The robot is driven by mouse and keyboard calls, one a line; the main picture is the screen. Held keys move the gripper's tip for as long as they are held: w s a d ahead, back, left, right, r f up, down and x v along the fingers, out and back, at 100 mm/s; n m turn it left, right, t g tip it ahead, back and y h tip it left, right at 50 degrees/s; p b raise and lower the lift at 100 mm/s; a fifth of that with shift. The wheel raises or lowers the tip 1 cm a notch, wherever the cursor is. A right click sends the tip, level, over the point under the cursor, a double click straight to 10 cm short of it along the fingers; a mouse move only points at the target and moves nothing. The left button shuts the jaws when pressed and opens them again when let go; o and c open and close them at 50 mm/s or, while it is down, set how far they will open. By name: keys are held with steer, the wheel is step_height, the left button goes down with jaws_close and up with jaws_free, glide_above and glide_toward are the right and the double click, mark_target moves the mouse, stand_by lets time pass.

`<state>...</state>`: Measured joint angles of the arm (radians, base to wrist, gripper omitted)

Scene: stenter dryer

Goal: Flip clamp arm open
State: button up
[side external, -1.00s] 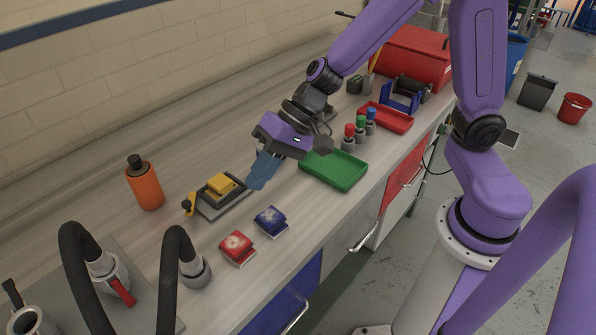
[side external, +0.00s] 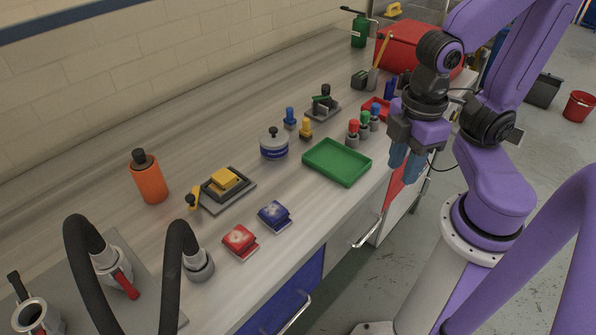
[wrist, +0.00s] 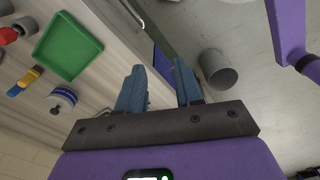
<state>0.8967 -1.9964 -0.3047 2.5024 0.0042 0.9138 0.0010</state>
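A dark clamp-like fixture (side external: 239,198) with a yellow block (side external: 225,180) on it lies on the bench left of centre. A small yellow lever with a dark knob (side external: 193,198) stands at its left end; I take this for the clamp arm, but its exact position is hard to tell. My gripper (side external: 405,162) is far to the right of it, over the bench's front edge, pointing down. In the wrist view, the two blue fingers of my gripper (wrist: 159,88) are apart with nothing between them. The fixture does not show in the wrist view.
A green tray (side external: 337,164) and several coloured-top pegs stand near my gripper. A lidded pot (side external: 273,145), yellow peg (side external: 306,129) and small grey fixture (side external: 322,110) lie behind. An orange bottle (side external: 148,178), blue (side external: 274,216) and red (side external: 240,242) blocks surround the clamp fixture.

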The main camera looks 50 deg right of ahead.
steer(key=shift+o, duration=0.5)
step_height(320, 180, up, 4)
steer(key=m+t+y, duration=0.1)
steer(key=t+y, duration=0.1)
steer(key=y, duration=0.1)
glide_above(190, 196)
steer(key=s+d, duration=0.4)
steer(key=d, duration=0.2)
steer(key=x, duration=1.7)
steer(key=shift+w+a, duration=0.2)
steer(key=shift+a, duration=0.1)
jaws_close()
